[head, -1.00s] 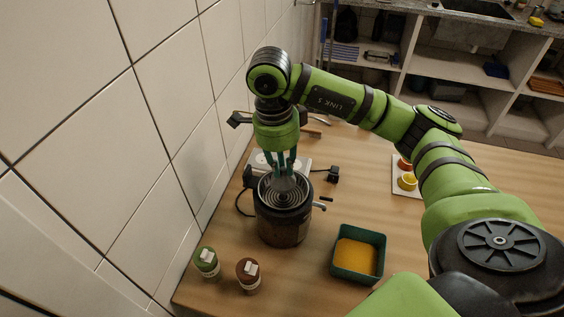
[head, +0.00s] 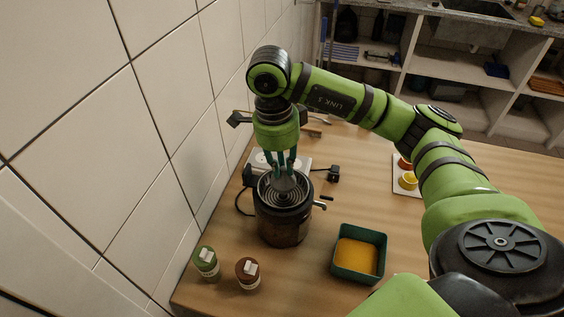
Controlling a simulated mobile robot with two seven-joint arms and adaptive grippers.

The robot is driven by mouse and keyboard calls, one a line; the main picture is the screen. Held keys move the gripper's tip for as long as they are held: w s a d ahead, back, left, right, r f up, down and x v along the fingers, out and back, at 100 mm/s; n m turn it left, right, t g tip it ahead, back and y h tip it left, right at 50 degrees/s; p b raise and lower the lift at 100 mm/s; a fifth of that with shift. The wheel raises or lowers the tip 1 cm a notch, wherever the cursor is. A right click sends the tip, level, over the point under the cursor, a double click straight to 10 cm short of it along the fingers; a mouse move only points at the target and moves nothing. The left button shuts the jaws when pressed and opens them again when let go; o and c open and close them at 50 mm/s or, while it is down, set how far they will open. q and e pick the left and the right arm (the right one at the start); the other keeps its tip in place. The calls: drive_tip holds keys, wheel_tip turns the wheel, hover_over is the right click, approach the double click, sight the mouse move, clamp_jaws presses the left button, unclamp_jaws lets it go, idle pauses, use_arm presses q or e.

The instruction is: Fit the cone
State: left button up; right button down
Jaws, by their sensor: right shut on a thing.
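A small grey cone (head: 284,183) is between the teal fingers of my right gripper (head: 284,172), which points straight down and is shut on it. The cone is over the middle of the ringed top of a dark, round appliance (head: 282,226) that looks like a juicer. The cone's lower edge is in or just above that top; I cannot tell whether it touches. The fingers hide part of the cone. A small spout sticks out at the appliance's right. My left gripper is not in view.
A green-lidded jar (head: 206,262) and a brown-lidded jar (head: 247,274) stand at the front left. A teal tray with orange contents (head: 335,262) is at the right. A white board (head: 398,187) holds orange and yellow pieces. The tiled wall (head: 150,180) is close on the left.

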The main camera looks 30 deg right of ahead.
idle(0.7)
drive_tip(key=shift+f+b, duration=1.15)
drive_tip(key=shift+b, duration=0.6)
idle(1.2)
drive_tip(key=shift+f, duration=0.2)
drive_tip(key=shift+f+b, duration=0.25)
drive_tip(key=shift+b, duration=0.45)
idle(0.8)
idle(0.3)
drive_tip(key=c, duration=1.1)
unclamp_jaws()
drive_tip(key=o, duration=0.5)
drive_tip(key=shift+c, duration=0.2)
